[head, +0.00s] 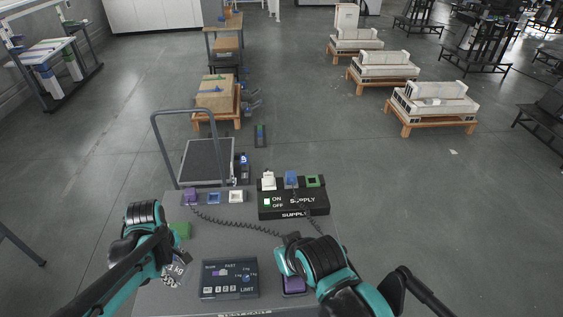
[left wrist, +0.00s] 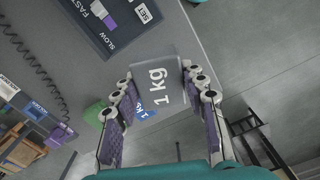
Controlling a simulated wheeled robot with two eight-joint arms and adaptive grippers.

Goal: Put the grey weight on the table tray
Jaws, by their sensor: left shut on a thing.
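The grey weight (left wrist: 158,84), marked "1 kg", is between the two fingers of my left gripper (left wrist: 156,76) in the left wrist view. The gripper is shut on it and holds it over the grey table. In the head view the weight (head: 174,270) is partly covered by my left gripper (head: 168,258), at the table's left side. A green block (head: 180,230) and a blue "1 kg" piece (left wrist: 146,108) are near it. A dark flat platform (head: 206,160) with a hoop handle stands beyond the table; I cannot tell whether it is the table tray. My right gripper (head: 292,270) is over a purple piece; its fingers are unclear.
The grey table (head: 230,222) carries a FAST/SLOW panel (head: 229,279) and a black SUPPLY box (head: 292,200) with a coiled cable. Purple, blue and white sockets line its back edge. Pallets with a carton (head: 215,93) stand farther back.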

